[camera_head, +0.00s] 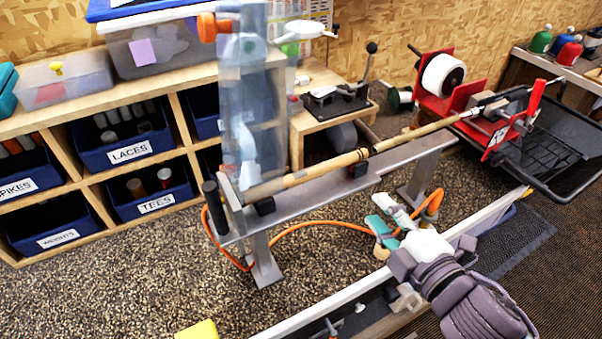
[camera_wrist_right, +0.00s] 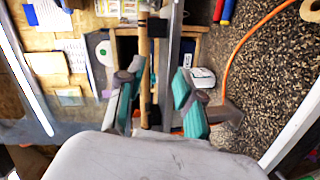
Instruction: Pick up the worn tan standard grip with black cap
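A long tan rod-like piece (camera_head: 310,172), thicker toward its left end, lies along the grey metal rail (camera_head: 330,192). I take this thicker part for the worn tan grip; a black cap on it cannot be made out. My right gripper (camera_head: 392,222) is open, in front of and below the rail, apart from the tan piece. In the right wrist view, the tan piece (camera_wrist_right: 145,70) shows beyond and between the spread teal fingers, nearer the left one, with nothing held. My left gripper cannot be made out in the head view.
A black cylinder (camera_head: 212,200) stands at the rail's left end beside a clear upright panel (camera_head: 252,80). An orange hose (camera_head: 320,225) loops below the rail. A red clamp stand (camera_head: 508,130) is at right. Shelves with blue bins (camera_head: 125,150) are at left; speckled floor is open in front.

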